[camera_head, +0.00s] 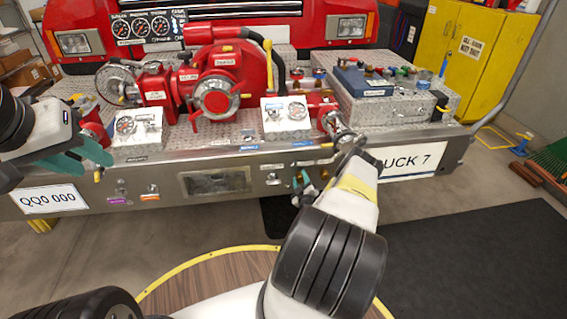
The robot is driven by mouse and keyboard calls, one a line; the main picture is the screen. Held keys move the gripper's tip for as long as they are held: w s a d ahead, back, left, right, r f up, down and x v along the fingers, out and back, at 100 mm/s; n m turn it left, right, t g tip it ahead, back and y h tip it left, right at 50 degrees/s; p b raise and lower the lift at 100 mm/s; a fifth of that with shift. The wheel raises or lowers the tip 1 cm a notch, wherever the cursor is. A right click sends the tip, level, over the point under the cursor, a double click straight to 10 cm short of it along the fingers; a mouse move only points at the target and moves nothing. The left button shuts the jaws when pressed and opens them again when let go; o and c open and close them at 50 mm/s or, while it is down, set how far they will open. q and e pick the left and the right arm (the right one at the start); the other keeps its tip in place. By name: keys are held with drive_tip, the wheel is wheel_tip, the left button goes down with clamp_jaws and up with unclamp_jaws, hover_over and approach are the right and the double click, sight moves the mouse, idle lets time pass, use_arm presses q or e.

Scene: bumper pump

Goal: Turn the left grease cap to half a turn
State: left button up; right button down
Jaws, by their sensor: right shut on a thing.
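My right gripper (304,184) is at the bumper's steel front face, right of the small dark window. It is shut on a small fitting there; my wrist and the fingers hide most of it, so I cannot tell for certain that it is the left grease cap. A small silver fitting with a red mark (272,178) sits just left of these fingers, apart from them. My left gripper (95,158) has teal fingers, looks open and empty, and hangs in front of the bumper's left end.
The red pump (222,75) stands on the bumper deck between two gauge boxes (137,129) and (287,113). A dark window (216,183) is in the front face. A yellow cabinet (470,55) stands back right. The floor at right holds a dark mat (480,265).

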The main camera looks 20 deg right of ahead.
drive_tip(key=shift+m, duration=0.3)
